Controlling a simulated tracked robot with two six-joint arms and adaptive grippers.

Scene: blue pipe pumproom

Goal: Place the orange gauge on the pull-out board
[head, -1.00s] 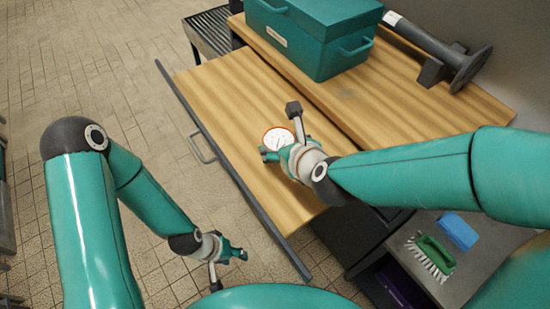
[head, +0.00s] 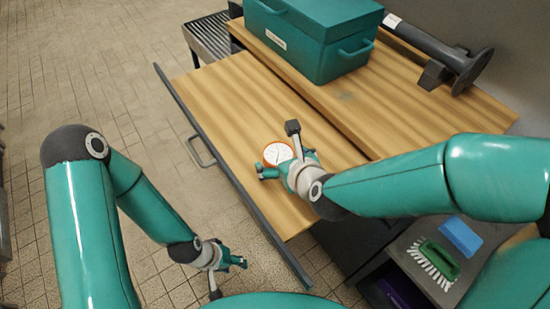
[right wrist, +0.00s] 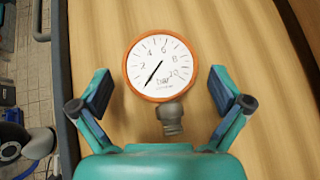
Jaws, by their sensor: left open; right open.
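The orange gauge (head: 277,153) has a white dial and an orange rim. It lies face up on the wooden pull-out board (head: 225,100). In the right wrist view the gauge (right wrist: 161,66) sits just ahead of and between the spread fingers, with its grey stem toward the gripper and a gap on both sides. My right gripper (head: 283,168) is open and empty, low over the board beside the gauge. My left gripper (head: 238,263) is open and empty over the floor, left of the board's near end.
A teal toolbox (head: 315,40) and a dark flanged pipe (head: 435,50) are on the higher bench behind. A green brush (head: 439,258) and a blue block (head: 461,236) lie on a grey surface at lower right. The board is clear around the gauge.

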